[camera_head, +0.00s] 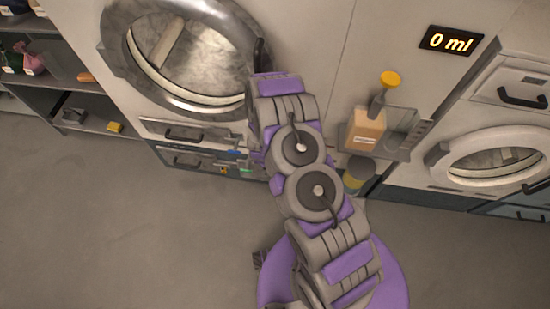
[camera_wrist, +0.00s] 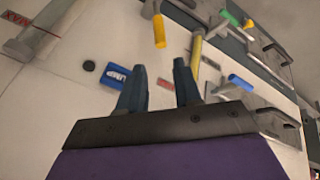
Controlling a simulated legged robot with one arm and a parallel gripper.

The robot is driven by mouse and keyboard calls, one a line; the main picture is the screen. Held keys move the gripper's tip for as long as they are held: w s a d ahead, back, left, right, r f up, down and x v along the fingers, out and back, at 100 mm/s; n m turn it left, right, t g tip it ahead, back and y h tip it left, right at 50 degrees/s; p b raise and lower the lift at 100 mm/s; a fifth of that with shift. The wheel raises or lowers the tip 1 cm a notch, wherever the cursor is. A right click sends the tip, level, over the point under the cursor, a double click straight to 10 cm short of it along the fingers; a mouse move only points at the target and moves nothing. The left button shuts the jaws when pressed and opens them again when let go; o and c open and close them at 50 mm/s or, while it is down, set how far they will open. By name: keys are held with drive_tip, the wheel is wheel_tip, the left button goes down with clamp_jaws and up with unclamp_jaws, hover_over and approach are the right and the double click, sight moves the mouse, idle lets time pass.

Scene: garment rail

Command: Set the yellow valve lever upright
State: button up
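In the wrist view a yellow lever (camera_wrist: 159,30) hangs from a grey pivot on the white panel. It lies just beyond the fingertips and looks apart from them. My gripper (camera_wrist: 158,66) is open, with only panel and part of a red label between its two dark fingers. In the camera_head view my purple and grey arm hides most of the gripper and the panel near it. A tiny yellow spot (camera_head: 223,170) shows left of the arm there; I cannot tell whether it is the lever.
A blue-tipped lever (camera_wrist: 240,84), a green one (camera_wrist: 230,18) and a dull yellow bar (camera_wrist: 196,50) are close by. A blue label (camera_wrist: 117,76) is beside the left finger. A shelf with a bottle (camera_head: 367,131) stands right of my arm. Floor is clear at left.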

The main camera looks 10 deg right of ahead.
drive_tip(key=b+x, duration=0.4)
drive_tip(key=x, duration=1.3)
drive_tip(key=shift+b, duration=0.3)
drive_tip(key=shift+c, duration=0.4)
clamp_jaws()
